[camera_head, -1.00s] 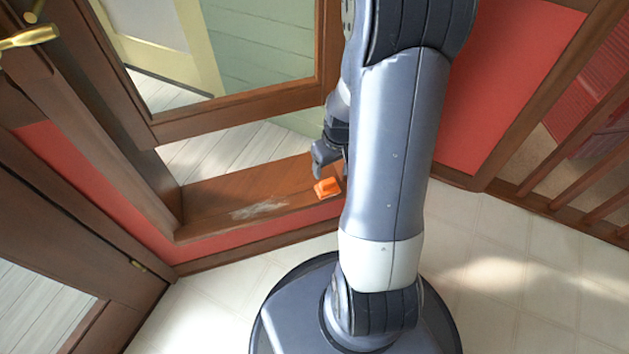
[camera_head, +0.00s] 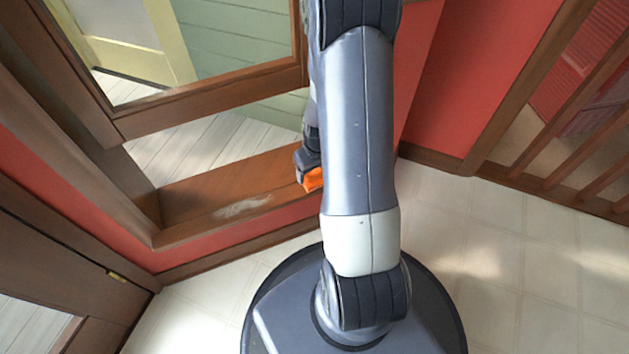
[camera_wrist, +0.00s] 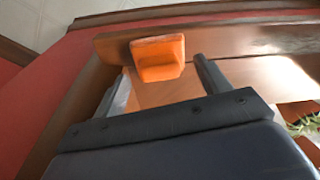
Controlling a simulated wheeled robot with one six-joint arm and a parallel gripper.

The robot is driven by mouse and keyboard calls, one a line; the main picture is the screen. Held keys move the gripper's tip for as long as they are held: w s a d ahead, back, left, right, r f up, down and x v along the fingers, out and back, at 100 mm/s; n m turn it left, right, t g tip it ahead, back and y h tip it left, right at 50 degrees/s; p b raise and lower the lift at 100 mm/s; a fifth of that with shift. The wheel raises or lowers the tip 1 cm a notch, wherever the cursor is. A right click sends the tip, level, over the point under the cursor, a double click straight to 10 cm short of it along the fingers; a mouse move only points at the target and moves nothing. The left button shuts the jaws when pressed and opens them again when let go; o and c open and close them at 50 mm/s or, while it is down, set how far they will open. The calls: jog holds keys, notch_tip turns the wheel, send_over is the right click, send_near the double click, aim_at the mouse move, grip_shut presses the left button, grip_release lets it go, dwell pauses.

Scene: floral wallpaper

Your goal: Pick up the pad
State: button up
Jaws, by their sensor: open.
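The pad is a small orange block (camera_head: 312,180) on the brown wooden window sill, at the sill's right end in the head view. In the wrist view the orange pad (camera_wrist: 158,57) lies ahead, between the lines of the two fingers and nearer the right one. My gripper (camera_wrist: 160,88) is open and empty, its fingers spread to either side of the pad. In the head view my gripper (camera_head: 306,165) is right beside the pad, partly hidden behind my arm. I cannot tell whether a finger touches the pad.
The wooden sill (camera_head: 190,198) has a pale scuffed patch (camera_head: 243,206). A raised window frame (camera_head: 210,98) hangs above it. Red wall (camera_head: 445,90) stands to the right. Some green leaves (camera_wrist: 304,124) show at the wrist view's right edge. The tiled floor (camera_head: 500,230) is clear.

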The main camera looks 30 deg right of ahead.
jog(key=shift+w+f, duration=0.1)
jog(key=shift+f, duration=0.85)
jog(key=shift+r, duration=0.1)
jog(key=c, duration=1.1)
jog(key=shift+r, duration=0.1)
jog(key=shift+r+p, duration=0.4)
jog(key=shift+r, duration=0.2)
notch_tip(320, 180, up, 2)
jog(key=shift+r+p, duration=0.2)
jog(key=shift+p, duration=0.45)
jog(key=s+a+p, duration=0.2)
jog(key=s+a, duration=0.9)
jog(key=a, duration=0.3)
jog(key=shift+f, duration=0.15)
jog(key=shift+a, duration=0.1)
